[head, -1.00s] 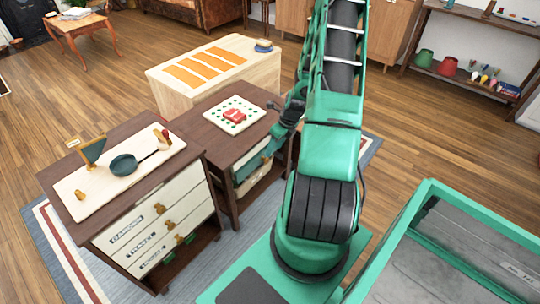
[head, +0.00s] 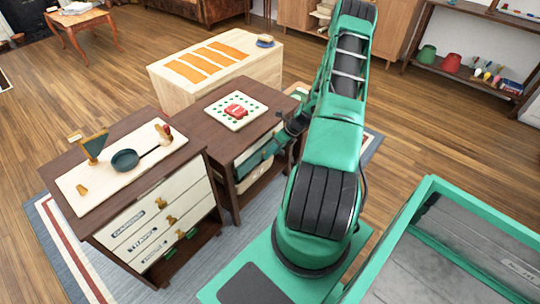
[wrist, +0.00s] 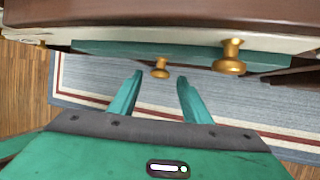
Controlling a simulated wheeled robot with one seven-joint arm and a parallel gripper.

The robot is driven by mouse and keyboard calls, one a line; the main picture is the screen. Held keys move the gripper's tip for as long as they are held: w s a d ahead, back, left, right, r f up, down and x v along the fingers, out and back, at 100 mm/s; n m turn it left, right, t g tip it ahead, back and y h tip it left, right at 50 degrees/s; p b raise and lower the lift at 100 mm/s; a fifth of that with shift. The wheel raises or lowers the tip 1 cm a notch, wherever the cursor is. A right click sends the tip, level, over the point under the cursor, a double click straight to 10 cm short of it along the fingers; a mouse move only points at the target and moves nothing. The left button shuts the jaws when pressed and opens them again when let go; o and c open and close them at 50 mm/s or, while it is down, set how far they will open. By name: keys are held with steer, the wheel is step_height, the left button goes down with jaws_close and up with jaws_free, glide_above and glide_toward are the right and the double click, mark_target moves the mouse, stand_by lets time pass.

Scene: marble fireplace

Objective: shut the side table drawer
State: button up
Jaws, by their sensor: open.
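The side table (head: 206,110) is the dark brown one in the middle of the head view. Its pale drawer front (head: 262,143) faces my arm and is partly hidden by my gripper (head: 241,174), so how far the drawer stands out is hard to tell. In the wrist view the dark tabletop edge (wrist: 160,17) runs across the top, with a pale front edge (wrist: 300,37) and a teal strip below it. Two brass knobs stick out, one on the right (wrist: 232,58) and one near the middle (wrist: 160,68). My gripper (wrist: 160,86) is open and empty, its fingers just short of the middle knob.
A board with a red object (head: 236,110) lies on the side table. A dark cabinet with labelled drawers (head: 140,220) stands close on the left. A pale chest (head: 165,88) stands behind. A teal-framed bin (head: 420,190) is at right. A rug (head: 225,255) covers the floor.

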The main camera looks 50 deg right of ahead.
mark_target(264, 150)
steer(key=shift+x, duration=0.8)
steer(key=shift+c, duration=0.2)
jaws_close()
steer(key=shift+w+a, duration=0.15)
steer(key=shift+w, duration=1.8)
steer(key=shift+o, duration=0.2)
jaws_free()
